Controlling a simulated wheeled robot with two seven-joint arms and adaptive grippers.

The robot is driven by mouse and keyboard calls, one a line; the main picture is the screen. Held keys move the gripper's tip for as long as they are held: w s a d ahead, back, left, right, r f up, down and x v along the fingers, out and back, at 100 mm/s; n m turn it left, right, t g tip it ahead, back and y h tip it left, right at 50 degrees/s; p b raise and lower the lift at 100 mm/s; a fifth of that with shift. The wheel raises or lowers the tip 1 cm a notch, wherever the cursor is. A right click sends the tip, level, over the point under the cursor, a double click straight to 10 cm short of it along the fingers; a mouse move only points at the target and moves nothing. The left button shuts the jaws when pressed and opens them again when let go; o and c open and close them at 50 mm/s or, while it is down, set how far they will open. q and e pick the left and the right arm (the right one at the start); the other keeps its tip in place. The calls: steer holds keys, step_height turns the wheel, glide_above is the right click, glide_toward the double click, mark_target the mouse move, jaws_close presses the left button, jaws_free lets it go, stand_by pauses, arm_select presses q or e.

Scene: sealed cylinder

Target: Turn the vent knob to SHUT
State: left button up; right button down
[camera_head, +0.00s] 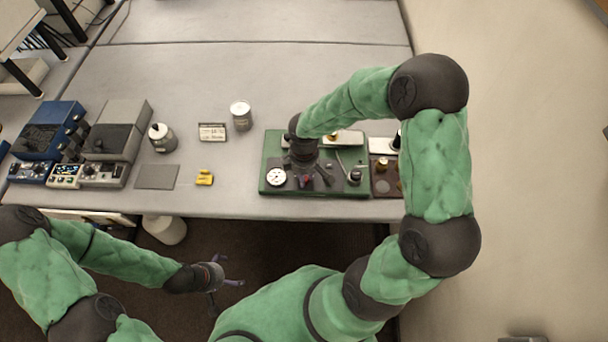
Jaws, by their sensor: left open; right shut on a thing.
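A green-edged panel (266,170) lies near the front edge of the grey table, with a white round gauge (276,177) at its front left. My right gripper (309,181) reaches down onto the panel's front middle. It is shut on a small knob with a red part (306,180), apparently the vent knob; the fingers and wrist hide most of it, and its setting and labels cannot be read. A dark knob (355,176) sits at the panel's front right. My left gripper (226,284) is open and empty, in front of the table edge.
A brown board (382,186) adjoins the panel on the right. A yellow object (204,178), a grey plate (157,176), a small sign (212,132), a can (241,116) and a jar (162,138) stand left. Instruments (117,140) fill the far left. The table's back is clear.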

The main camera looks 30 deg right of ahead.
steer(key=c, duration=1)
jaws_free()
step_height(320, 180, up, 12)
steer(key=shift+f, duration=0.1)
